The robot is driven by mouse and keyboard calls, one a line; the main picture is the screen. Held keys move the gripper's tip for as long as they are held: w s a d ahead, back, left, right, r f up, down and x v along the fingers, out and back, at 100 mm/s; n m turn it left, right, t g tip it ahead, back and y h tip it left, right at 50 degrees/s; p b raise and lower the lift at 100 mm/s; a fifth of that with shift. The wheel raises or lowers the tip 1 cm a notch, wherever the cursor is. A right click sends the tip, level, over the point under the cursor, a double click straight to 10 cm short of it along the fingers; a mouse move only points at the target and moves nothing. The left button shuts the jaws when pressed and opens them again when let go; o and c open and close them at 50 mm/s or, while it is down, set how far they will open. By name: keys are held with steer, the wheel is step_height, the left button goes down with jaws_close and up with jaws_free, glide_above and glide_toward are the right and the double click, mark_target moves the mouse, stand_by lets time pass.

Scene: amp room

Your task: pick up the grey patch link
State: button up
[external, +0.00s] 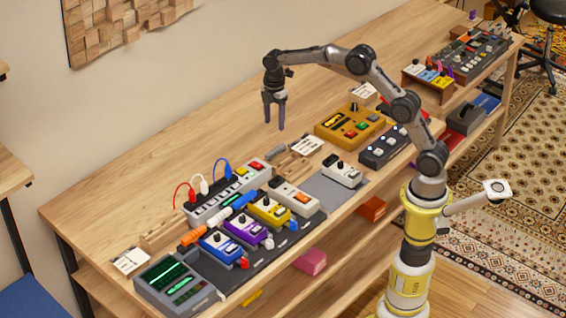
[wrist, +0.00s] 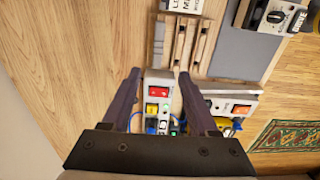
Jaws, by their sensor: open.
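A small grey bar, which looks like the grey patch link (external: 276,152), lies on the bench beside a slatted wooden rack, on its wall side. In the wrist view the grey bar (wrist: 158,42) shows upright in the picture, just beyond my fingertips and along the rack's left edge. My gripper (external: 274,127) points down above the bench, over and slightly to the left of the bar in the external view. Its two dark fingers are apart in the wrist view (wrist: 160,74), with nothing held between them.
The slatted rack (wrist: 184,48) stands close beside the bar. A white power strip (wrist: 158,95) with coloured switches and plugged cables lies under the fingers. Several pedals, including a yellow one (external: 269,211), fill the bench front. Bare wood (external: 215,150) lies toward the wall.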

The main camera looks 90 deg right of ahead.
glide_above(273, 150)
steer(key=f, duration=0.6)
steer(key=shift+s+a+f, duration=0.1)
steer(key=shift+s+a, duration=0.15)
steer(key=shift+a, duration=0.05)
steer(key=shift+w+d+f, duration=0.1)
steer(key=shift+f, duration=1.25)
steer(key=shift+w+d+f, duration=0.1)
steer(key=shift+f, duration=1.2)
steer(key=shift+c, duration=0.2)
jaws_close()
